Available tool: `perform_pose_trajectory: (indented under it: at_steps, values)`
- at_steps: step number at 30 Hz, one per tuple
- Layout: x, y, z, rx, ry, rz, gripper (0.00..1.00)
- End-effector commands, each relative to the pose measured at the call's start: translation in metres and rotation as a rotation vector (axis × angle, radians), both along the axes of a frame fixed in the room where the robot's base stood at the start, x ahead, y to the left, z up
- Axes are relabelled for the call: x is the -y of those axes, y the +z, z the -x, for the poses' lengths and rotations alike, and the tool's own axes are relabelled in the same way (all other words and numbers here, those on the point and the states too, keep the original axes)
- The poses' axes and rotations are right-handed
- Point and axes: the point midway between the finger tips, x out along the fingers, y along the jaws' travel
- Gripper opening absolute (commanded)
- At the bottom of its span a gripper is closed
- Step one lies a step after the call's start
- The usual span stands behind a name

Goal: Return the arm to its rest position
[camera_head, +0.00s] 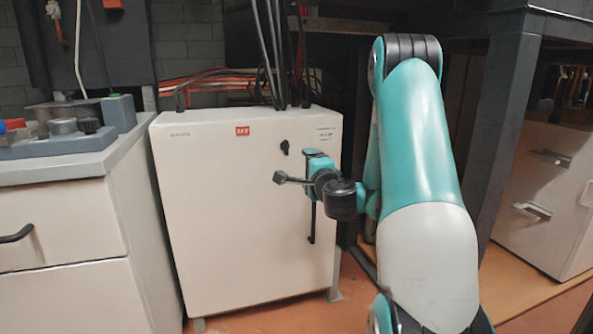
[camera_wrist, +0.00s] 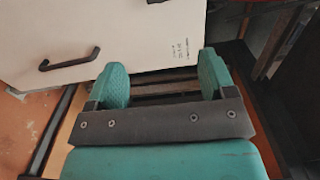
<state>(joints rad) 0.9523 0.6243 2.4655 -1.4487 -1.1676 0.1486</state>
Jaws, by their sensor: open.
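My teal and grey arm (camera_head: 428,170) stands bent at the right of centre in the head view. My gripper (camera_wrist: 163,82) is open in the wrist view, with its two teal fingers apart and nothing between them. In the head view, the wrist end is small and partly hidden by its own dark parts, in front of the white cabinet. Whether it touches the cabinet I cannot tell.
The white cabinet (camera_head: 235,215) has a red label, a dark knob and a dark handle; a pale panel with a dark handle (camera_wrist: 70,60) shows in the wrist view. A drawer counter (camera_head: 60,235) stands left. A dark post (camera_head: 505,125) and beige drawers (camera_head: 545,195) stand right.

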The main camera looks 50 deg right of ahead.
Motion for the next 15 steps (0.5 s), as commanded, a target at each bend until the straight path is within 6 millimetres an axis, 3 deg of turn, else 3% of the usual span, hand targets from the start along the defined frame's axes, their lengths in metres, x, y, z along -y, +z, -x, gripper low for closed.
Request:
perform_pose_trajectory:
  at_steps: [10, 13, 15]
  values:
    - [-0.004, 0.001, -0.003, -0.003, 0.017, 0.007, 0.77]
    - [-0.029, 0.008, -0.017, -0.019, 0.109, 0.045, 0.77]
    - [-0.063, 0.016, -0.032, -0.042, 0.234, 0.098, 0.77]
